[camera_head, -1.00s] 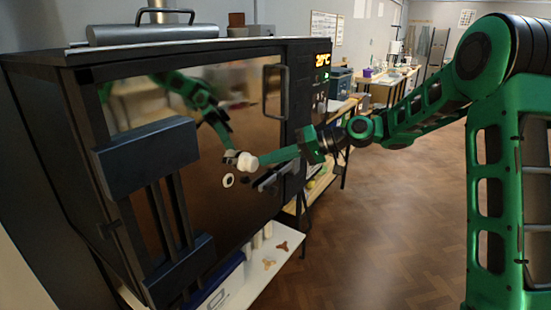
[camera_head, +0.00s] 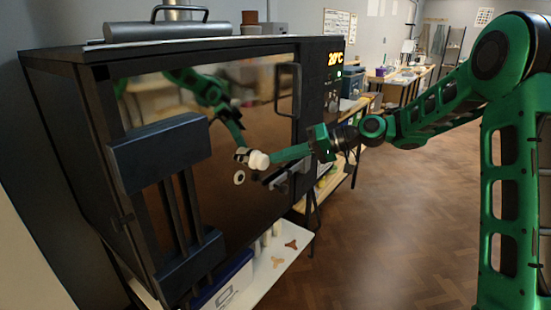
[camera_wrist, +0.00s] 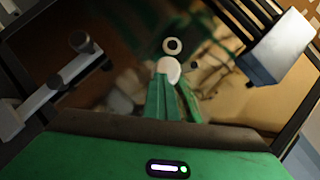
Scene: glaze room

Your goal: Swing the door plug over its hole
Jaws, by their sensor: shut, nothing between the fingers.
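The door plug (camera_head: 259,160) is a short cream-white knob at the front of the dark, glossy kiln door (camera_head: 215,110). The hole (camera_head: 239,177) shows as a pale ring with a dark centre, below and left of the plug. My gripper (camera_head: 272,156) is shut, its green fingers reaching from the right with their tips at the plug. In the wrist view the plug (camera_wrist: 169,71) sits just beyond the fingertips (camera_wrist: 163,82), and the ringed hole (camera_wrist: 172,46) shows above it, uncovered. I cannot tell whether the fingertips touch the plug.
A door handle (camera_head: 278,90) stands above right of the plug, and a grey latch (camera_head: 290,170) lies below my arm. A heavy hinge bracket (camera_head: 160,152) is on the left. A white shelf (camera_head: 262,288) with small pieces is under the kiln. Open floor lies right.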

